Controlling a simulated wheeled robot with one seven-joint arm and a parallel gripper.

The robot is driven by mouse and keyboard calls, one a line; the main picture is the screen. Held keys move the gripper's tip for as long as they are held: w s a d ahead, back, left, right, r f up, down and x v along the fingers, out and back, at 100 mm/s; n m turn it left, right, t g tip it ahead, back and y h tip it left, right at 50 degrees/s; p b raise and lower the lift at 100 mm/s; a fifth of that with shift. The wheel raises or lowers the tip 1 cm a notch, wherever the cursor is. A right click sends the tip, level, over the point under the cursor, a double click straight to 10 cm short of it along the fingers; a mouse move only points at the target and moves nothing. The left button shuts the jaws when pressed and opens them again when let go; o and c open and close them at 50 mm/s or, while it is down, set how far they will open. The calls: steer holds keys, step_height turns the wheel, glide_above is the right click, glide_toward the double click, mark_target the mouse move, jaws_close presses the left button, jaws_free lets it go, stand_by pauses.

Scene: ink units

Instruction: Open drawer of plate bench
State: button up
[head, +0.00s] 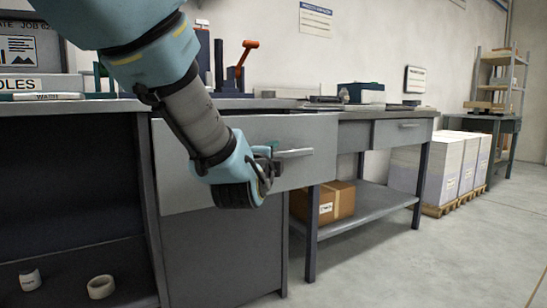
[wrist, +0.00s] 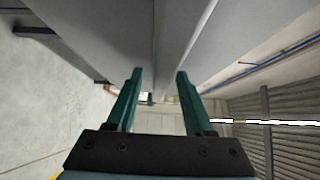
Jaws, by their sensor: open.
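A wide grey drawer front (head: 225,135) sits under the bench top in the head view, with a pale bar handle (head: 296,153) near its right end. My gripper (head: 272,160) is in front of this drawer front, close to the left part of the handle. Contact with the handle cannot be made out. In the wrist view my gripper (wrist: 159,73) shows two green fingers apart, with no clear object held between them. Grey panel surfaces (wrist: 110,30) run past the fingers. My forearm hides part of the drawer front.
A second bench to the right has a smaller drawer (head: 403,132), with a cardboard box (head: 325,203) on its lower shelf. White stacks (head: 445,170) stand on pallets beyond. An open shelf with a tape roll (head: 101,287) is at the left. The floor (head: 410,265) at right is clear.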

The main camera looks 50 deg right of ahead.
steer(key=p+v, duration=0.2)
steer(key=v, duration=0.8)
steer(key=shift+a, duration=0.35)
steer(key=shift+s, duration=0.15)
